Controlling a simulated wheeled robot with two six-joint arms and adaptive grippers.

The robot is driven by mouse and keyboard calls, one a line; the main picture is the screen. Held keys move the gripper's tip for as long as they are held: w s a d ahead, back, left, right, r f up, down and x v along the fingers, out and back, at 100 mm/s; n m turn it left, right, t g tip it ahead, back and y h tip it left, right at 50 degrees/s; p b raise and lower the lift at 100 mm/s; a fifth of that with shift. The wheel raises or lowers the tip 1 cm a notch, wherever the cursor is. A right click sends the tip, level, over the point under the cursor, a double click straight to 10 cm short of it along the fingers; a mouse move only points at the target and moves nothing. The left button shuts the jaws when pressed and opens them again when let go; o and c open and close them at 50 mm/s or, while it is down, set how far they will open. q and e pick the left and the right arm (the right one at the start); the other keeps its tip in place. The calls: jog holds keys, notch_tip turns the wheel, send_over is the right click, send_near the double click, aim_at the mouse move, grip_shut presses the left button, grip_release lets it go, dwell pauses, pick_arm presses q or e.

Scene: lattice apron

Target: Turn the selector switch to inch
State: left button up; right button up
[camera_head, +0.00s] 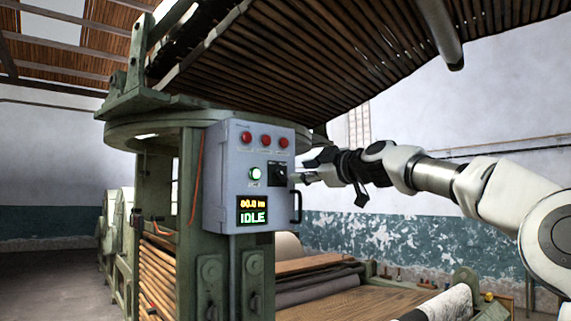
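A grey control box (226,185) is fixed to the green machine frame. On its face is a black selector switch (277,175), right of a lit green button (255,173). The switch's marked position is too small to read. A display (252,211) below reads IDLE, with a yellow number above it. My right gripper (302,177) comes in from the right, its tip close to the switch; I cannot tell whether it touches. Its fingers are too small and dark to judge. My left gripper is not in view.
Several red buttons (265,141) line the box's top. A black handle (296,207) stands on its right edge, just below my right gripper. Slatted lattice (290,65) slopes overhead. Rolls and a flat bed (350,300) lie below right.

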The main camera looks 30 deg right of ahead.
aim_at(285, 176)
jog(key=w+p, duration=0.5)
jog(key=w, duration=0.3)
jog(key=shift+a+f+p, duration=0.1)
jog(key=shift+f+p, duration=0.05)
jog(key=shift+p, duration=0.2)
jog(key=shift+w+f, duration=0.25)
jog(key=shift+w, duration=0.1)
jog(key=shift+s, duration=0.1)
grip_shut()
